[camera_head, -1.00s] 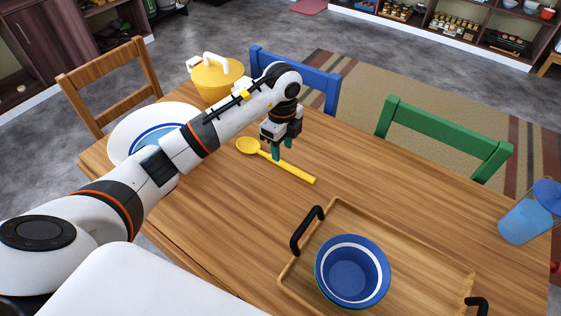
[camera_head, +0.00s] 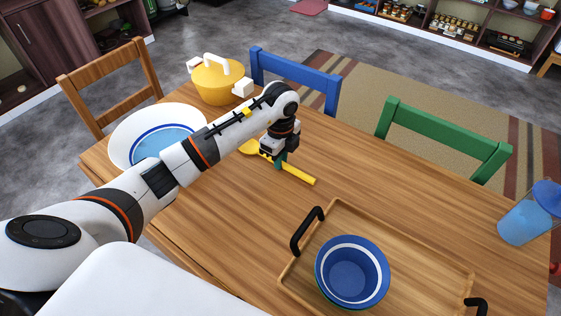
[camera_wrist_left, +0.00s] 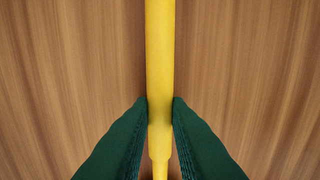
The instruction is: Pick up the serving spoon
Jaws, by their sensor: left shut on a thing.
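The yellow serving spoon (camera_head: 298,174) lies on the wooden table, its bowl at the left and its handle pointing to the lower right. My left gripper (camera_head: 279,161) is down at the spoon, with its green fingers on the handle. In the left wrist view, the yellow handle (camera_wrist_left: 160,60) runs up the middle, and the left gripper's fingertips (camera_wrist_left: 160,102) press against it from both sides. The middle of the spoon is partly hidden behind the gripper in the head view. My right gripper is not in view.
A wooden tray (camera_head: 415,239) with black handles holds a blue bowl (camera_head: 352,270) at the front. A yellow pot (camera_head: 217,84) and a white plate (camera_head: 124,135) with a blue one stand to the left. A blue pitcher (camera_head: 526,220) is at right. The table between is clear.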

